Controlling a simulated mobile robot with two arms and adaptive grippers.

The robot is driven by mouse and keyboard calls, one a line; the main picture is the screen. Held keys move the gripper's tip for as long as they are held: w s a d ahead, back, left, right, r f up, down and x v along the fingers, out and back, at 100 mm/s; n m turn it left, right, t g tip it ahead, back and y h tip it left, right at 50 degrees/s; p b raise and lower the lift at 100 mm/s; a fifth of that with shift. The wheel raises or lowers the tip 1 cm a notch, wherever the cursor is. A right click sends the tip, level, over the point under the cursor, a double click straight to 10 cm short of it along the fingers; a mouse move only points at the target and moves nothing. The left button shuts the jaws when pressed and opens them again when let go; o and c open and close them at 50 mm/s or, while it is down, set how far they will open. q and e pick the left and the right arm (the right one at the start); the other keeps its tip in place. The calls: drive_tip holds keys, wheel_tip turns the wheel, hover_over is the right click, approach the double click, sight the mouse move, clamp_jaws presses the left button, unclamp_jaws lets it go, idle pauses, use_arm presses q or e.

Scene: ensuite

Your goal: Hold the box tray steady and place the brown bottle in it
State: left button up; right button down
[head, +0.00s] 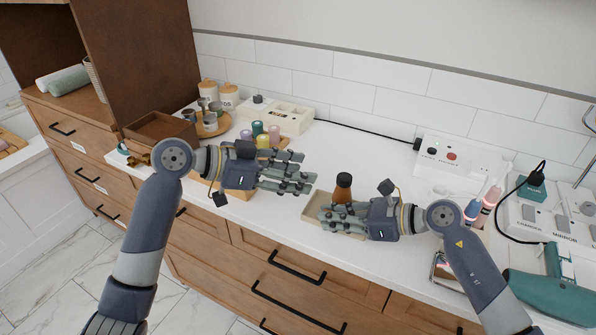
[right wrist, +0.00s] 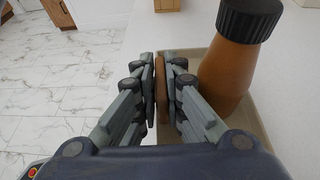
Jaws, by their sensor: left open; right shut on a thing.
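The brown bottle (head: 343,190) with a dark cap stands upright in the beige box tray (head: 312,212) near the counter's front edge. In the right wrist view the bottle (right wrist: 229,75) leans in the picture beside my fingers, inside the tray (right wrist: 250,118). My right gripper (head: 328,219) is shut on the tray's wall, seen as a brown strip between the fingers (right wrist: 163,88). The fingers hide part of the tray. My left gripper (head: 308,172) is open and empty, left of the bottle and apart from it, above the counter.
Several coloured jars (head: 262,138) stand behind my left gripper, and a brown open box (head: 160,130) is at the far left. A white switch box (head: 455,160), bottles (head: 483,205) and a teal dryer (head: 550,295) crowd the right. The counter behind the tray (head: 350,150) is clear.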

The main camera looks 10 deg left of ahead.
drive_tip(key=c, duration=1.6)
unclamp_jaws()
